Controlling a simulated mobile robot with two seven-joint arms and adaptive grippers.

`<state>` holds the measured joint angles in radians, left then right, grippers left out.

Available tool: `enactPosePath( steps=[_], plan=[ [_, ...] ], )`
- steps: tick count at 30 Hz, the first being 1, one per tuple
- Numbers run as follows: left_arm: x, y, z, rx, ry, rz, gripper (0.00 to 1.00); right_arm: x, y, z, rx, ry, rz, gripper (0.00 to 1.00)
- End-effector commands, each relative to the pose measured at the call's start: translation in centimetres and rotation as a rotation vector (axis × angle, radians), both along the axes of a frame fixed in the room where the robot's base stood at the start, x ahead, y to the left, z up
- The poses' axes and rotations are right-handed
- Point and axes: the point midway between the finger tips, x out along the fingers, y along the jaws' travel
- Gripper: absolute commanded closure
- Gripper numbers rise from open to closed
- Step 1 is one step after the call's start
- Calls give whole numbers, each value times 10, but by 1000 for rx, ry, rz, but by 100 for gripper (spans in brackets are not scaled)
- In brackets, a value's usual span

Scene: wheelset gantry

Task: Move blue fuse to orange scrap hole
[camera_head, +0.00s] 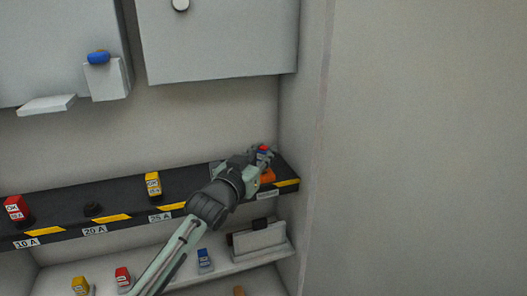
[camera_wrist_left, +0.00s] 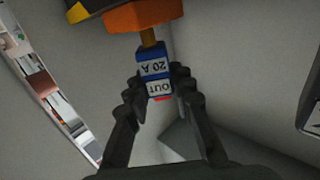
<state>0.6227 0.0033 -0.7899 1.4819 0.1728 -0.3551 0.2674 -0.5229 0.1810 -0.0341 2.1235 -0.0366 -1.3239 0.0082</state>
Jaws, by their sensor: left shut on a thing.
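The blue fuse (camera_wrist_left: 153,68) is between the fingers of my left gripper (camera_wrist_left: 158,82) in the left wrist view. It bears the labels "20 A" and "OUT", and a brass-coloured stem points to the orange scrap hole piece (camera_wrist_left: 140,17). The stem's end meets the orange piece in that view; I cannot tell whether it is inside. In the head view my left gripper (camera_head: 263,156) is shut on the fuse at the right end of the black shelf, just above the orange scrap hole (camera_head: 268,176). My right gripper is not in view.
The black shelf (camera_head: 120,200) holds a red fuse (camera_head: 16,208) at 10 A, a dark empty socket (camera_head: 93,209) at 20 A and a yellow fuse (camera_head: 153,184) at 25 A. More fuses stand on the lower shelf. A side wall (camera_head: 305,150) is close on the right.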

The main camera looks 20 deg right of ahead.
Motion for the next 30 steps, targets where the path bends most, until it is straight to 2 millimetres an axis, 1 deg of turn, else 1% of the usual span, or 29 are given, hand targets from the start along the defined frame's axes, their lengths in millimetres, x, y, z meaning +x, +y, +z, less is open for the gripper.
enactPosePath(
  steps=[17,18,22,23,30],
  plan=[
    [0,0,-15,-1,-1,0,100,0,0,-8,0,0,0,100],
    [0,0,-13,-1,-2,-1,72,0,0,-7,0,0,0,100],
    [0,0,-13,-1,-1,0,56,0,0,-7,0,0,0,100],
    [0,0,-13,-1,-1,0,53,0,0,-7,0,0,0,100],
    [0,0,-14,0,0,0,53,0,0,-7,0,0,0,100]
  ],
)
